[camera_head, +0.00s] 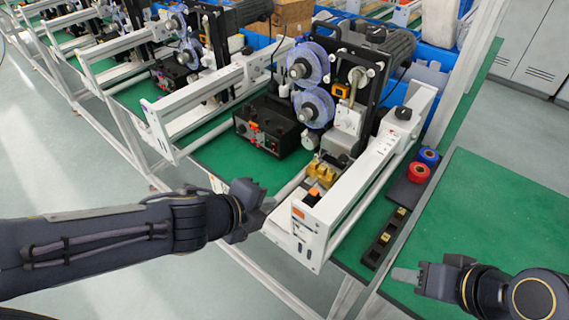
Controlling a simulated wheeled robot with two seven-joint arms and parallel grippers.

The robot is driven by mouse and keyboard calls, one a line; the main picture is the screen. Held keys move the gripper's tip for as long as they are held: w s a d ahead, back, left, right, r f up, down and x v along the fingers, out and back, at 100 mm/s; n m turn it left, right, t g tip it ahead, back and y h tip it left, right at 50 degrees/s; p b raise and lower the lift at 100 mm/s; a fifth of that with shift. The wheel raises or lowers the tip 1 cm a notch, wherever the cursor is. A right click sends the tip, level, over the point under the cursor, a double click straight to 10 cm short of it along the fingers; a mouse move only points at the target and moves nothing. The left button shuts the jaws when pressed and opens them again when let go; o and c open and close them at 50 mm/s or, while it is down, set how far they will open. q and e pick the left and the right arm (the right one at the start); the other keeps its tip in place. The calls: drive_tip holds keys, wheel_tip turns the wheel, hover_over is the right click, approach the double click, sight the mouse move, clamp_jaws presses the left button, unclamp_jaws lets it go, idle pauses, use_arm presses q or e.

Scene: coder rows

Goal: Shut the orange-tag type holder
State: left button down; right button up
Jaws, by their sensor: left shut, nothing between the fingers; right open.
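The coder in the middle has a brass-coloured type holder (320,171) low between its white side frames, with a small orange tag (313,193) just in front of it. Whether the holder stands open or shut is too small to tell. Another orange label sits on the front of the white frame (338,206). My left gripper (268,206) is shut and empty, just left of that frame's front end and in front of the holder. My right gripper (400,276) is open and empty over the green table at the lower right, apart from the coder.
A black tray with brass pieces (388,238) lies right of the coder, with a red tape roll (418,172) and a blue tape roll (429,156) behind. A black control box (268,128) stands left of the holder. More coders line the left. The right green table (490,215) is mostly clear.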

use_arm(q)
drive_tip(key=b, duration=0.7)
approach(317, 178)
drive_tip(key=s+a+f, duration=0.1)
drive_tip(key=f, duration=0.1)
drive_tip(key=s+a+f, duration=0.1)
drive_tip(key=s, duration=0.1)
drive_tip(key=shift+s+a+f, duration=0.15)
drive_tip(key=shift+s+f, duration=0.1)
drive_tip(key=shift+f, duration=0.15)
drive_tip(key=w+d, duration=0.2)
drive_tip(key=w, duration=0.1)
drive_tip(key=shift+f, duration=0.1)
drive_tip(key=shift+w+d, duration=0.25)
drive_tip(key=shift+w, duration=0.05)
drive_tip(key=w+d, duration=0.2)
drive_tip(key=w, duration=0.1)
drive_tip(key=shift+w+d+f+p, duration=0.1)
drive_tip(key=shift+w+d+p, duration=0.1)
drive_tip(key=shift+p, duration=0.15)
drive_tip(key=shift+s, duration=0.1)
